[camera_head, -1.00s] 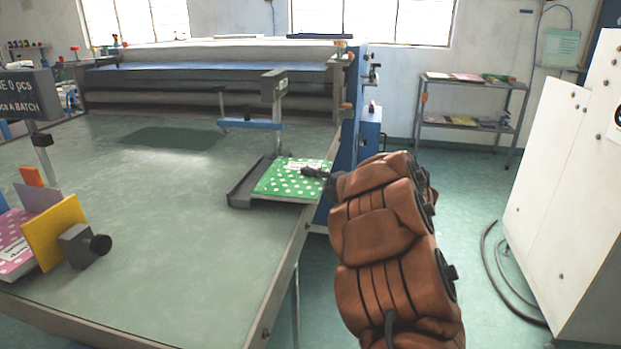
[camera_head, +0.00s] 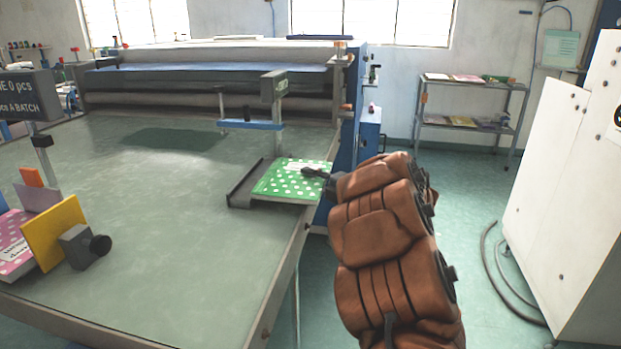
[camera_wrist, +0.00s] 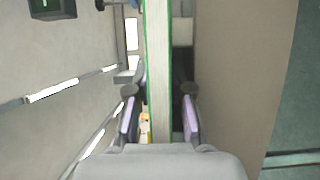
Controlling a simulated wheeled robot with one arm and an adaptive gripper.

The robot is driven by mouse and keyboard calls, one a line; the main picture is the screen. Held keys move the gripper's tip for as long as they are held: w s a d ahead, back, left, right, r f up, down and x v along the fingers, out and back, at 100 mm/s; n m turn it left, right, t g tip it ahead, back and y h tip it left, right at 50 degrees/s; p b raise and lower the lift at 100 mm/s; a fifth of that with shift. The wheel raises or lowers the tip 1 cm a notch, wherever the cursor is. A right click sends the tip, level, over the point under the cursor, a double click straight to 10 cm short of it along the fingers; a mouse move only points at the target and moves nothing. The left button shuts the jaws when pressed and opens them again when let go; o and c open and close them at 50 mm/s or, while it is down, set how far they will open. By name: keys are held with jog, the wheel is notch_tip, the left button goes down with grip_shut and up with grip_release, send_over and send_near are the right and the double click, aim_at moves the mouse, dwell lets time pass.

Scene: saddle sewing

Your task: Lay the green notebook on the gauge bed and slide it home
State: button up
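The green notebook (camera_head: 275,182) with white dots lies flat at the table's right edge, on the dark grey gauge bed (camera_head: 240,197). The bed's raised wall runs along the notebook's left side; only a narrow gap, if any, shows between them. My gripper (camera_head: 316,173) reaches in from the right, with one dark finger over the notebook's top cover near its right edge. In the wrist view the notebook's pale page edge (camera_wrist: 158,70) stands between my two fingers (camera_wrist: 160,78), whose tips close in on its covers. The lower finger is hidden in the head view.
A blue bar on a grey post (camera_head: 250,124) stands just behind the bed. The middle of the green table (camera_head: 170,240) is clear. A white cabinet (camera_head: 560,210) stands at right.

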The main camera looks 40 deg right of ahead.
jog(key=shift+f, duration=0.65)
jog(key=shift+s, duration=0.15)
jog(key=shift+s+d, duration=0.8)
jog(key=shift+d, duration=0.1)
jog(key=s+d, duration=0.5)
jog(key=shift+s+r, duration=0.25)
jog(key=shift+r, duration=0.15)
dwell(0.4)
